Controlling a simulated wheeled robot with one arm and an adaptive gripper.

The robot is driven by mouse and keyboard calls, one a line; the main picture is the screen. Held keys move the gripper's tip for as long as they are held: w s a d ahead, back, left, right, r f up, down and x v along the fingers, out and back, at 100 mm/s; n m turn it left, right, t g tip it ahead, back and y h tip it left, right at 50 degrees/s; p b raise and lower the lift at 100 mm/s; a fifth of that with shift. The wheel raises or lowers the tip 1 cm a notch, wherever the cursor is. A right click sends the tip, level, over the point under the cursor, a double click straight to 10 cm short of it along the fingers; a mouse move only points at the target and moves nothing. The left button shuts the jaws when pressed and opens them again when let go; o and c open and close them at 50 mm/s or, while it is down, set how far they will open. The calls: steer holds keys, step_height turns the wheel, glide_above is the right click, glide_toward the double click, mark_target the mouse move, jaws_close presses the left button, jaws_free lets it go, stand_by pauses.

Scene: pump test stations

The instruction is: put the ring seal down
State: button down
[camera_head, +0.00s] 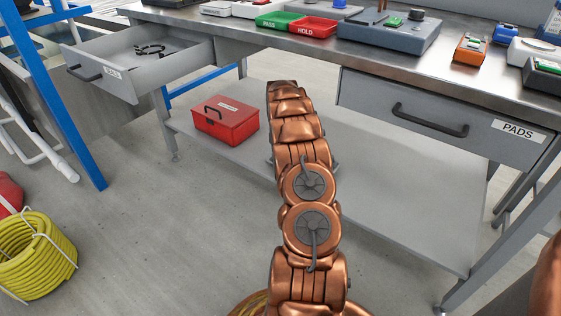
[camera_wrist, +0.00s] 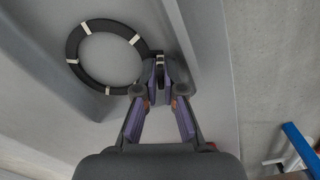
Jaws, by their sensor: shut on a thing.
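The ring seal (camera_wrist: 74,44), a black ring with several white bands, shows in the wrist view, left of my fingertips. My gripper (camera_wrist: 160,82) is shut, its fingertips close together at the ring's right edge. A small dark piece with a pale band shows between the tips; where it joins the ring is unclear. The ring is over a grey surface, and I cannot tell whether it touches it. In the head view my gripper is hidden behind my copper-coloured arm.
The open left drawer (camera_head: 135,77) holds dark ring-like items (camera_head: 150,50). A red box (camera_head: 226,120) sits on the lower shelf (camera_head: 400,190), whose right part is clear. The PADS drawer (camera_head: 440,115) is shut. Red and green trays (camera_head: 305,26) stand on the bench. A yellow coil (camera_head: 38,258) lies left.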

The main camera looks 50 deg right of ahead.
steer(key=c, duration=1.6)
jaws_free()
steer(key=shift+r, duration=0.1)
step_height(320, 180, up, 8)
steer(key=p, duration=0.3)
steer(key=shift+f, duration=0.2)
